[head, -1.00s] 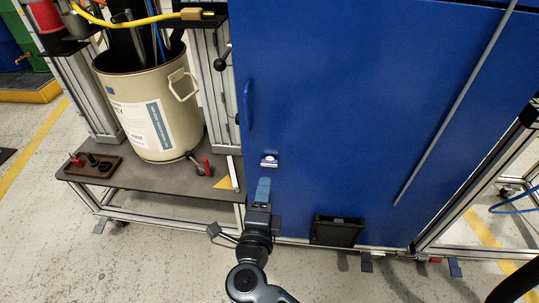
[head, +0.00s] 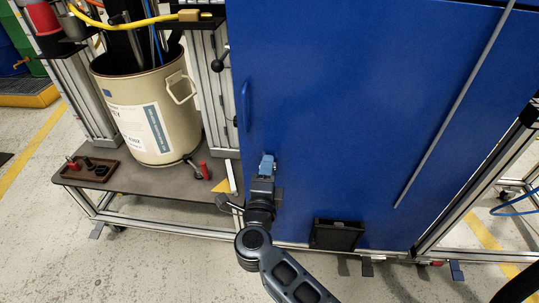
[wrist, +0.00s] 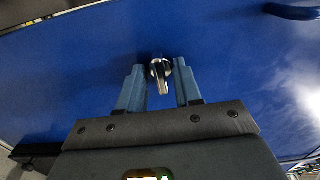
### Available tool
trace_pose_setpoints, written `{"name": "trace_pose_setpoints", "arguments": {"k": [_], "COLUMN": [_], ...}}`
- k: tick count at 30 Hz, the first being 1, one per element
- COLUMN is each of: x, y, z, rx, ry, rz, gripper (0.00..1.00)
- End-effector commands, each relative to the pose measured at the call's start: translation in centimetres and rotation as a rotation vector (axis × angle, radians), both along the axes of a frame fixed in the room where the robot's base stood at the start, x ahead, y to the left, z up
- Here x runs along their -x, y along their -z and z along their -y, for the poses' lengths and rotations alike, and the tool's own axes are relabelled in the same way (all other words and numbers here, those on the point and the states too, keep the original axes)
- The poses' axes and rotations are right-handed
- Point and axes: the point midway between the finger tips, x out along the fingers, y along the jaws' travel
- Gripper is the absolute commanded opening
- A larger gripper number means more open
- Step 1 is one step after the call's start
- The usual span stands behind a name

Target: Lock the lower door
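The lower door (head: 340,110) is a large blue panel that looks flush in its frame. Its lock is a small silver latch knob (wrist: 160,75) on the door, seen in the wrist view between my fingertips. In the head view my gripper hides the latch. My gripper (head: 267,162) is at the door's lower left, pointing at the latch. The wrist view shows my gripper (wrist: 159,85) open, with one blue finger on each side of the latch and a gap visible on both sides. I cannot tell whether the fingertips touch the door.
A blue door handle (head: 246,105) is above my gripper at the door's left edge. A black vent box (head: 337,234) sits low on the door. A beige drum (head: 150,110) stands on a shelf to the left, with a brown tray (head: 90,171) beside it.

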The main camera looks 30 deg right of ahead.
Motion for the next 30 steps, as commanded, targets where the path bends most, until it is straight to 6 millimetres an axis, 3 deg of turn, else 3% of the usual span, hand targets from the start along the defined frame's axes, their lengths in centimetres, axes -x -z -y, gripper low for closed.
{"name": "trace_pose_setpoints", "arguments": {"k": [2,12,30], "x": [0.00,0.02,0.02], "y": [-0.01,-0.01,-0.20], "z": [0.00,-0.01,-0.04], "rx": [0.000,0.000,0.098], "ry": [0.000,0.000,0.000], "rz": [0.000,0.000,-0.072], "gripper": [0.33,0.01,0.00]}}
